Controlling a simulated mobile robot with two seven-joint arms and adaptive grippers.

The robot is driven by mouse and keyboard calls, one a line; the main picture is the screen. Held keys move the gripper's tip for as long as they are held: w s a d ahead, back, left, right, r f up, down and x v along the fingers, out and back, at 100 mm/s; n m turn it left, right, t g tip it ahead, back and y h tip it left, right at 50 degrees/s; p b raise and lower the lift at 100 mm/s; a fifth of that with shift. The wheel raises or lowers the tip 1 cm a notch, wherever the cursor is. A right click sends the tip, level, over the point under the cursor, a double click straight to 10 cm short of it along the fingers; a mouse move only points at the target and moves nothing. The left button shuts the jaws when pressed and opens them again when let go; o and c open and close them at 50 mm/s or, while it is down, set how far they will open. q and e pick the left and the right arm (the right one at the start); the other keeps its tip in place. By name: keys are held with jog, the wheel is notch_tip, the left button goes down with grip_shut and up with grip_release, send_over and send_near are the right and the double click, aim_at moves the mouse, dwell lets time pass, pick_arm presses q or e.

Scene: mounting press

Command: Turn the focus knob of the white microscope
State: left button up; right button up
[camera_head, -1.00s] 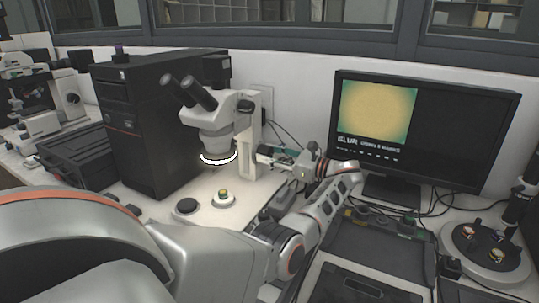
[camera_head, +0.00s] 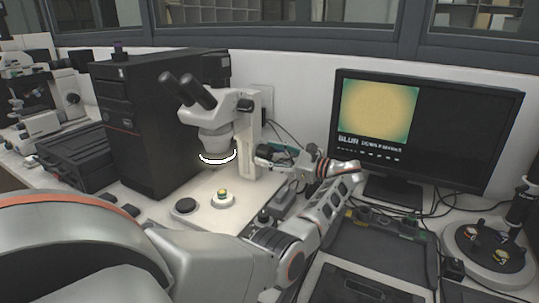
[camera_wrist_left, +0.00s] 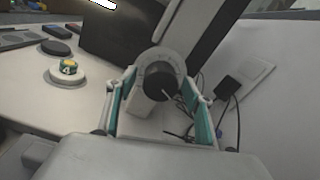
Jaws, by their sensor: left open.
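The white microscope (camera_head: 211,118) stands at the back centre, with black eyepieces, a lit ring below its head and a pale upright column. Its dark round focus knob (camera_wrist_left: 160,81) sits in a pale collar in the left wrist view. My left gripper (camera_head: 267,152) reaches in from the right beside the column. In the wrist view its teal-padded fingers (camera_wrist_left: 158,108) are open, one on each side of the knob, with visible gaps. The head view barely shows the knob behind the fingers. My right gripper is in no view.
A small coloured sample (camera_head: 222,194) sits on the microscope's base, near a black disc (camera_head: 186,206). A black computer tower (camera_head: 150,120) stands left. A monitor (camera_head: 425,125) at right shows a blurry yellow-green disc and a "BLUR" label. Cables hang behind the column.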

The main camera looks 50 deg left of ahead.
pick_arm(q)
jog(key=v, duration=0.7)
jog(key=shift+d, duration=0.25)
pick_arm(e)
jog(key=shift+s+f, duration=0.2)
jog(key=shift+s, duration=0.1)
pick_arm(q)
jog(key=shift+w, duration=0.1)
